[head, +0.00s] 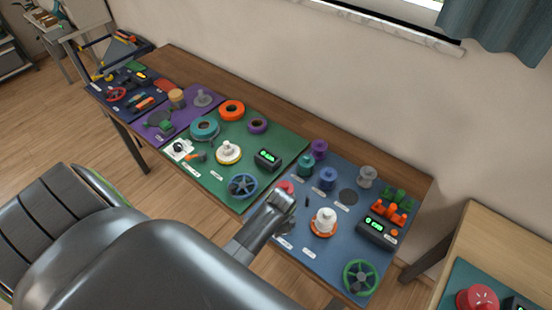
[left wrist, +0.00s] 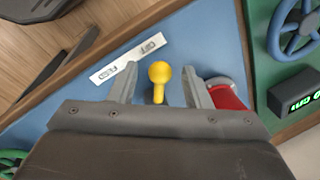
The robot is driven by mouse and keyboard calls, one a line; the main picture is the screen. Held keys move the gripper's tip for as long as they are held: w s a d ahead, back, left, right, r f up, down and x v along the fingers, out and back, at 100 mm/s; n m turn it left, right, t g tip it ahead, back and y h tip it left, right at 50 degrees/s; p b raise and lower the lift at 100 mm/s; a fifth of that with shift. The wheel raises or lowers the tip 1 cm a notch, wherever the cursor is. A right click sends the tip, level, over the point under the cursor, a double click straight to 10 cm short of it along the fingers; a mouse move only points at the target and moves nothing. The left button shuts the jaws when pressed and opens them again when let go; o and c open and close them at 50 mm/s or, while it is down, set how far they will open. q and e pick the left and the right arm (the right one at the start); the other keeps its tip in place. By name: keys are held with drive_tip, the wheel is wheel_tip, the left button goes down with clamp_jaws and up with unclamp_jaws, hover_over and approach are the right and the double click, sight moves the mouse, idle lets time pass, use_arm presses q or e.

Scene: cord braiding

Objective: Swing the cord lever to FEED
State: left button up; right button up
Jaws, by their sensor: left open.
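The cord lever (left wrist: 160,84) shows in the left wrist view as a yellow ball knob on a short yellow stem, on the blue mat. A white label strip (left wrist: 128,59) lies just beyond it; its small print seems to read FEED at the left and OFF at the right. The knob stands nearer the OFF end. My left gripper (left wrist: 160,72) is open, with one finger on each side of the knob and visible gaps on both sides. In the head view my left gripper (head: 284,199) is low over the blue mat and hides the lever. My right gripper is out of view.
A red part (left wrist: 228,94) sits close beside the right finger. On the blue mat (head: 337,262) stand a white spool on an orange ring (head: 323,222), a green handwheel (head: 360,277) and a display box (head: 376,233). The green mat with a blue handwheel (head: 243,186) adjoins at the left.

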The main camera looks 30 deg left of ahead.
use_arm(q)
drive_tip(key=c, duration=0.9)
drive_tip(key=shift+c, duration=0.2)
drive_tip(key=shift+d, duration=0.15)
clamp_jaws()
drive_tip(key=n, duration=0.2)
drive_tip(key=d+n, duration=0.1)
drive_tip(key=n, duration=0.1)
drive_tip(key=d+n+g, duration=0.1)
drive_tip(key=shift+s+d+n, duration=0.25)
drive_tip(key=shift+s+n, duration=0.15)
drive_tip(key=d+n, duration=0.1)
drive_tip(key=n, duration=0.1)
drive_tip(key=d+n, duration=0.1)
drive_tip(key=n, duration=0.1)
drive_tip(key=shift+w+g, duration=0.15)
drive_tip(key=shift+g, duration=0.25)
drive_tip(key=shift+w+d+n+g, duration=0.15)
drive_tip(key=shift+d+n, duration=0.15)
drive_tip(key=shift+n, duration=0.4)
drive_tip(key=shift+w+d+n+g, duration=0.15)
drive_tip(key=shift+d+n, duration=0.15)
drive_tip(key=shift+n, duration=0.4)
